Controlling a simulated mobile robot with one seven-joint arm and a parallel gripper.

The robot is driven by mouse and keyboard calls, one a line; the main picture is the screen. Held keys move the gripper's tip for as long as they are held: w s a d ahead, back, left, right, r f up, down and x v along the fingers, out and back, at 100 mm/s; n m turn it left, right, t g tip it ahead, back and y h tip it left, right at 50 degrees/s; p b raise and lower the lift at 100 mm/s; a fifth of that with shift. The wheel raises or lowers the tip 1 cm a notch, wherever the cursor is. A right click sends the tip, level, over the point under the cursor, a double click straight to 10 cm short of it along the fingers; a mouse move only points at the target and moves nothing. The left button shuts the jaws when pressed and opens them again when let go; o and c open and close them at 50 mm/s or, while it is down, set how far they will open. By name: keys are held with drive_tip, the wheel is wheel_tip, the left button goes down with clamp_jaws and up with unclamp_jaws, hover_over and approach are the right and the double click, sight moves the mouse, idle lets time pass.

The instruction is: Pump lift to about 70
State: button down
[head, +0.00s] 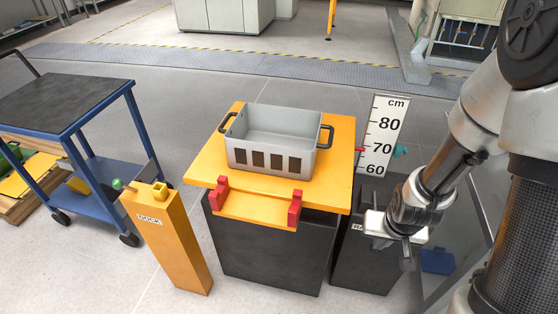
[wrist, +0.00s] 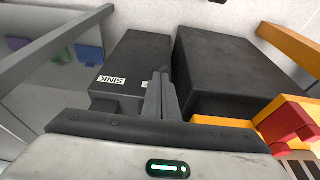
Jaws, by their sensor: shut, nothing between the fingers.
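The lift has a yellow top (head: 200,165) on a black base (head: 265,250), with red blocks along its front edge. A cm scale (head: 385,125) stands behind its right side, with 60, 70 and 80 readable. A small red pointer (head: 360,150) at the scale's left edge is about level with 70. A dark box (head: 365,265) stands right of the base; its label in the head view is partly hidden. The wrist view shows a dark box (wrist: 135,60) labelled SINK. My gripper (head: 405,262) is shut and empty above this area; its fingers also show in the wrist view (wrist: 160,78).
A grey crate (head: 240,155) sits on the yellow top. An orange DOCK post (head: 170,245) with a green-knobbed lever stands at left front. A blue trolley (head: 85,175) is farther left. A teal knob (head: 401,151) sits right of the scale. Floor behind the lift is clear.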

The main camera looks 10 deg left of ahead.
drive_tip(key=w+r+p, duration=0.3)
drive_tip(key=r+p, duration=0.2)
drive_tip(key=r, duration=0.2)
drive_tip(key=w+r+p, duration=0.3)
drive_tip(key=r+p, duration=0.3)
drive_tip(key=r, duration=0.2)
drive_tip(key=shift+r, duration=0.2)
drive_tip(key=shift+f, duration=0.1)
drive_tip(key=shift+f, duration=0.3)
idle(0.3)
idle(0.4)
wheel_tip(320, 180, up, 6)
drive_tip(key=p, duration=0.4)
idle(0.3)
